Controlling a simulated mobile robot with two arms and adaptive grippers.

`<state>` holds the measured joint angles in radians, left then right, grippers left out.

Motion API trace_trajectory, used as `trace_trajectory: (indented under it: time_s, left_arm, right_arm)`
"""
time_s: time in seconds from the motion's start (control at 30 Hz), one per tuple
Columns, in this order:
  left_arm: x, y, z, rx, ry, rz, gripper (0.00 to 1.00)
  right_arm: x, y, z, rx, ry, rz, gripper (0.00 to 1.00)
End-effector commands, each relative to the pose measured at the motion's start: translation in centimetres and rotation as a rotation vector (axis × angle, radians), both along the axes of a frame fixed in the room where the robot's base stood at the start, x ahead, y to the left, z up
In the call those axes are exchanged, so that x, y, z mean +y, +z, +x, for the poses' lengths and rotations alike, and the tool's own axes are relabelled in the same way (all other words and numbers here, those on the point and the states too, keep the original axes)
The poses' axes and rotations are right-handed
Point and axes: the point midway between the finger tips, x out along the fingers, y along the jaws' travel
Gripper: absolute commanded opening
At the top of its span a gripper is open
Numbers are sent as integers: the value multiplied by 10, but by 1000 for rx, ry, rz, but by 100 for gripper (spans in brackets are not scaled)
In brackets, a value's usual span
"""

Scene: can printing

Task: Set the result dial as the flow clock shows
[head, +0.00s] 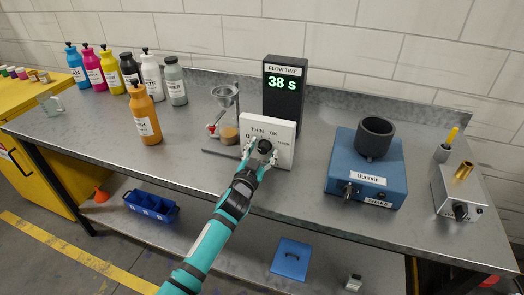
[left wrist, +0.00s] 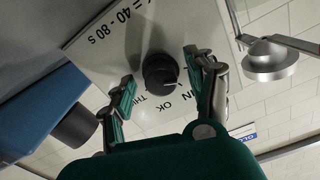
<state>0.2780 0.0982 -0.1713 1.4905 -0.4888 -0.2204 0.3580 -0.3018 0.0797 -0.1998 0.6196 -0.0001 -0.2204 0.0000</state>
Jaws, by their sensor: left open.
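The flow clock (head: 284,97) is a black upright box whose green display reads 38 s. In front of it stands the white dial panel (head: 281,129), marked THIN and OK, with a third label partly covered. My left gripper (head: 263,149) is at the panel, open, with its fingers on either side of the black result dial (left wrist: 160,75). In the left wrist view, the panel is upside down and also carries "= 40 - 80 s". A small pale mark shows on the dial's edge; its exact setting is hard to tell. My right gripper is out of view.
A metal stand with a funnel cup (head: 225,96) is left of the panel. The blue Quervix machine (head: 366,170) and a grey box with a knob (head: 458,195) stand to the right. Several ink bottles are at the left, an orange one (head: 145,115) nearest.

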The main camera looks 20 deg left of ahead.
Motion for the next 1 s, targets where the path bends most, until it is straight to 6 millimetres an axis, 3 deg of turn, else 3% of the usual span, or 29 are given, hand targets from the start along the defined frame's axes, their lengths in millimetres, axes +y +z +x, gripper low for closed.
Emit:
trace_trajectory:
  time_s: [0.23, 0.63, 1.0]
  left_arm:
    - [0, 0, 0, 0, 0, 0, 54]
    - [0, 0, 0, -1, 0, 0, 2]
    - [0, 0, 0, -3, 0, 69, 2]
  right_arm:
    - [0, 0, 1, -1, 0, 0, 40]
    - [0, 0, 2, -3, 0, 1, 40]
    - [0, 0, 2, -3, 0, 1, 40]
